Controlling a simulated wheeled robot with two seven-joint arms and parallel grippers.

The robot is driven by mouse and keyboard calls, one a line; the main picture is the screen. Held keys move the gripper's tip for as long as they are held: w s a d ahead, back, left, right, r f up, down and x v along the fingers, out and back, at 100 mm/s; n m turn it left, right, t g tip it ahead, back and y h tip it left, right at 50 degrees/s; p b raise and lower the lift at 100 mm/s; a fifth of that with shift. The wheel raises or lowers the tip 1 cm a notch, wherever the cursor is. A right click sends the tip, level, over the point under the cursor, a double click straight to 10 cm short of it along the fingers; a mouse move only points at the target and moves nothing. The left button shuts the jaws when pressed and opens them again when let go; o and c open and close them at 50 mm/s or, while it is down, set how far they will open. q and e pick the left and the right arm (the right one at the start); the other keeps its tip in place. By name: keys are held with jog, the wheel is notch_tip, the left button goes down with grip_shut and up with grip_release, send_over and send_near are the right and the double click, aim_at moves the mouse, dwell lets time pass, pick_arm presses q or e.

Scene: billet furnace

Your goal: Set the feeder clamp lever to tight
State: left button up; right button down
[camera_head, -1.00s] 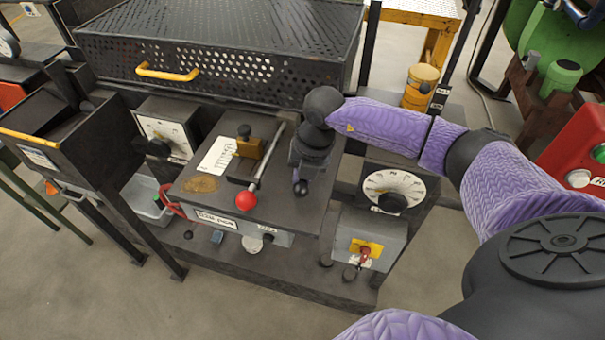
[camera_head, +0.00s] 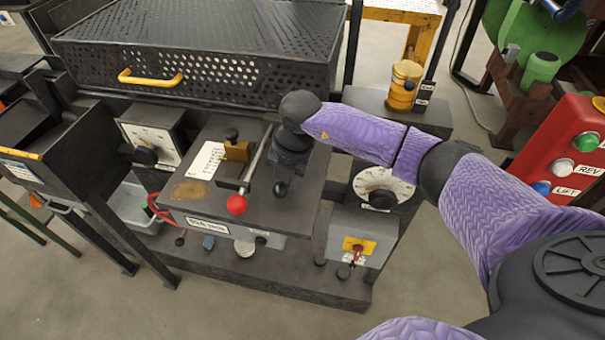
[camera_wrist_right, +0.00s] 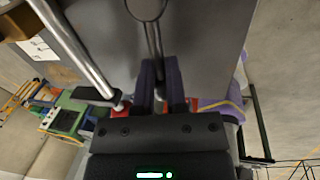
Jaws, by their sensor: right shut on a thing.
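The feeder bench top (camera_head: 188,192) is dark, with a white chart and a brass block on it. My right gripper (camera_head: 281,188) points down over its right part. In the right wrist view its dark fingers (camera_wrist_right: 158,82) are shut on a short grey metal lever (camera_wrist_right: 153,38) that runs from a round pivot (camera_wrist_right: 147,6); I take this for the clamp lever. Its far end is hidden by the fingers. A separate silver rod lever with a red ball knob (camera_head: 237,204) lies just left of the gripper. No tight mark is readable. My left gripper is not in view.
A black perforated cover with a yellow handle (camera_head: 150,77) stands behind. A white dial (camera_head: 384,188) and a grey box with a yellow switch plate (camera_head: 362,245) sit to the right. A red button box (camera_head: 567,150) stands at far right.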

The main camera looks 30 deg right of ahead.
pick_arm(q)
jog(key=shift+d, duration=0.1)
pick_arm(e)
jog(key=shift+s+f, duration=0.1)
jog(key=c, duration=0.7)
grip_release()
jog(key=shift+a, duration=0.1)
pick_arm(q)
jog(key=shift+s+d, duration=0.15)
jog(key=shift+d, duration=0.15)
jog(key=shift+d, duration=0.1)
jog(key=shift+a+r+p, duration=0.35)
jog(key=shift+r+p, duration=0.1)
jog(key=shift+p, duration=0.05)
pick_arm(e)
jog(key=r, duration=0.3)
jog(key=d+r, duration=0.1)
jog(key=r, duration=0.2)
jog(key=s+r, duration=0.1)
jog(key=r, duration=0.3)
jog(key=shift+s+d, duration=0.1)
jog(key=shift+d, duration=0.1)
